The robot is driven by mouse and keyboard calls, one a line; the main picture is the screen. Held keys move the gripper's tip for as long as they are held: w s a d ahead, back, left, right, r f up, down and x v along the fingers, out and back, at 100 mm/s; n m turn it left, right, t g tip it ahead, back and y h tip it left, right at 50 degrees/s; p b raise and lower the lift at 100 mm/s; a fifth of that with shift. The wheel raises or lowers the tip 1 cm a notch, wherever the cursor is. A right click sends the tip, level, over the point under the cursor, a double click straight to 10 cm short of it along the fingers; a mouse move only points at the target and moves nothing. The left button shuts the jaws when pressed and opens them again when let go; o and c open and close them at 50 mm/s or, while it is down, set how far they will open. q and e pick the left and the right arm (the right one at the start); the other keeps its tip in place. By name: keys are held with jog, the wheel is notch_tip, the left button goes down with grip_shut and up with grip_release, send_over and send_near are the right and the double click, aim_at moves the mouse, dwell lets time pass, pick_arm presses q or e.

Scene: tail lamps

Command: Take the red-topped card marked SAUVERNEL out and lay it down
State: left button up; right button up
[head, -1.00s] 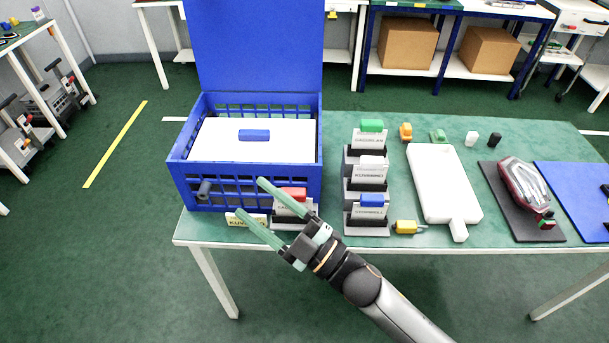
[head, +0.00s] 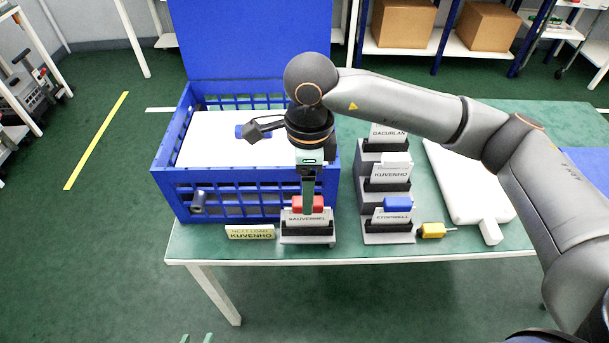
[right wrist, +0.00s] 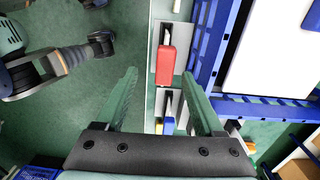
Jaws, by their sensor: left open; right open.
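The SAUVERNEL card (head: 306,219) stands upright in a grey holder (head: 310,240) at the table's front edge. Its red top also shows in the right wrist view (right wrist: 166,66). My right gripper (head: 308,192) points down right above the card. In the right wrist view my right gripper (right wrist: 160,82) is open, with the red top in the gap between its fingers; I cannot tell whether they touch it. Only the fingertips of my left gripper (head: 196,339) show at the bottom edge of the head view, apart and away from the table.
A blue crate (head: 245,182) with raised lid stands behind the card. A stepped rack to the right holds the GACURLAN, KUVENHO (head: 390,175) and STOMNELL (head: 397,215) cards. A NEXT LOAD KUVENHO sign (head: 250,233) stands left. A white board (head: 470,185) lies further right.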

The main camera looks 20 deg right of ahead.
aim_at(307, 220)
jog(key=shift+w+d+f, duration=0.15)
jog(key=shift+w+d, duration=0.1)
jog(key=shift+w, duration=0.15)
jog(key=shift+f, duration=0.35)
notch_tip(307, 220, down, 11)
jog(key=shift+f, duration=0.2)
grip_shut()
dwell(0.7)
